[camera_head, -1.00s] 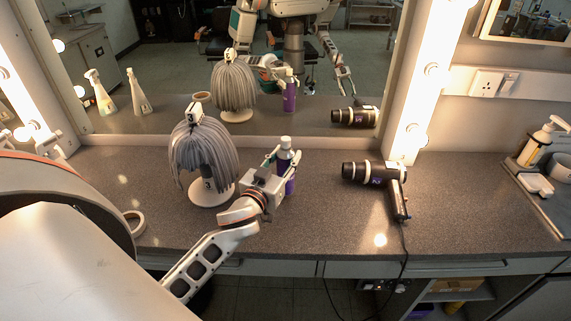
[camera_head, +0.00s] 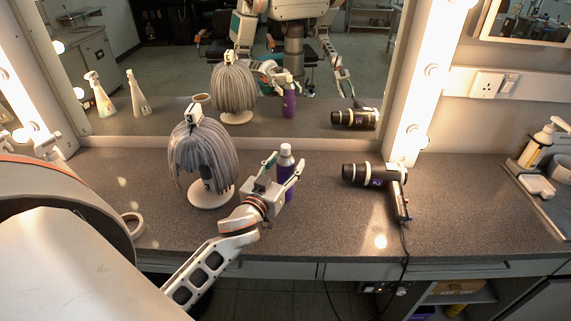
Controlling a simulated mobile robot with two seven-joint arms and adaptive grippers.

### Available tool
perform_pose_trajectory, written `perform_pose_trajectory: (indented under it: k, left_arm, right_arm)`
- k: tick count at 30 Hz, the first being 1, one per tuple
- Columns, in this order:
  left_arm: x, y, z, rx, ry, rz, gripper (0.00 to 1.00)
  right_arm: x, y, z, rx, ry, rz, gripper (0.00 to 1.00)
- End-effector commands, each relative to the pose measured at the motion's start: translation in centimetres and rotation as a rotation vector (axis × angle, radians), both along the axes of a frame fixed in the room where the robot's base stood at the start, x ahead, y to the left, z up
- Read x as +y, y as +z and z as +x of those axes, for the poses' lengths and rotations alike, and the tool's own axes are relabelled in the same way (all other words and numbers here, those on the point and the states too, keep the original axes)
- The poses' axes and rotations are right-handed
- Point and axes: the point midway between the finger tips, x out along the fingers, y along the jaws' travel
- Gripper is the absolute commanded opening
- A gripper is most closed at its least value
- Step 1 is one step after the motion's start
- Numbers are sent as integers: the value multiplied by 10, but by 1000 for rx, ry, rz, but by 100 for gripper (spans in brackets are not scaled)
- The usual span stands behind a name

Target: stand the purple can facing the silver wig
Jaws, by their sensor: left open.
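The purple can (camera_head: 286,172) with a white cap stands upright on the counter, right of the silver wig. The silver wig (camera_head: 203,155) sits on a white stand with tags marked 3. My left gripper (camera_head: 286,163) is open, its fingers on either side of the can, its palm on the near side. Part of the can is hidden behind the gripper; I cannot tell whether a finger touches it. The can's front marking cannot be made out. My right gripper is seen only as a small reflection in the mirror.
A tape roll (camera_head: 133,223) lies at the left. The mirror (camera_head: 170,75) closes the back. A tray with a pump bottle (camera_head: 541,145) is far right. The counter between can and dryer is clear.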

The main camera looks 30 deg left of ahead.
Motion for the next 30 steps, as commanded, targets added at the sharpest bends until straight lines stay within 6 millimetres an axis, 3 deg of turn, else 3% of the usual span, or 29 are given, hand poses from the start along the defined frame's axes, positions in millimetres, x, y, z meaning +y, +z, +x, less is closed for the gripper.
perform_pose_trajectory:
  k: [5, 18, 24, 30]
  left_arm:
    - [-3, 1, -13, 2, -1, -2, 50]
    - [-15, 1, -95, 2, 1, -1, 50]
    - [-18, 2, -114, 0, 0, -1, 50]
    - [-19, 3, -119, -1, 0, 1, 50]
  right_arm:
    - [-1, -1, -1, 3, -1, -1, 40]
    - [3, -4, 2, -9, 4, 5, 40]
    - [3, -7, 2, -9, 4, 5, 40]
    - [3, -9, 1, -7, 3, 4, 40]
